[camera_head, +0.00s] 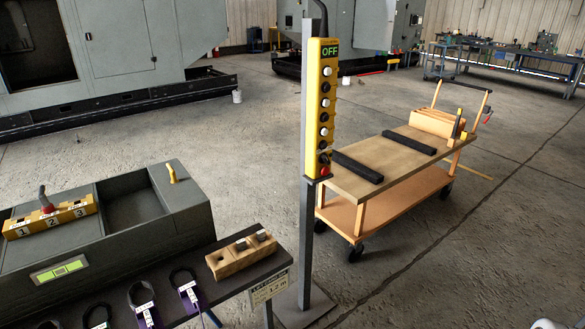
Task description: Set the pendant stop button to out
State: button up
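The yellow pendant (313,105) is mounted upright on a grey post (307,230) near the middle of the view. Its small screen (330,50) at the top reads OFF in green. Several black and white round buttons run down its face. The red stop button (324,170) is at the bottom of the face. It is too small here to tell whether it is pressed in or out. Nothing touches the pendant.
An orange cart (400,200) with a wooden top and black bars stands right of the post. A grey enclosure (130,240) and a dark bench edge with padlock-like shackles (190,293) and a wooden block (240,255) are at left. The floor between shows open room.

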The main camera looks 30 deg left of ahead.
aim_at(324, 171)
jog(key=u, duration=0.9)
jog(key=i, duration=0.8)
jog(key=u, duration=1.15)
jog(key=i, duration=0.2)
jog(key=u, duration=0.1)
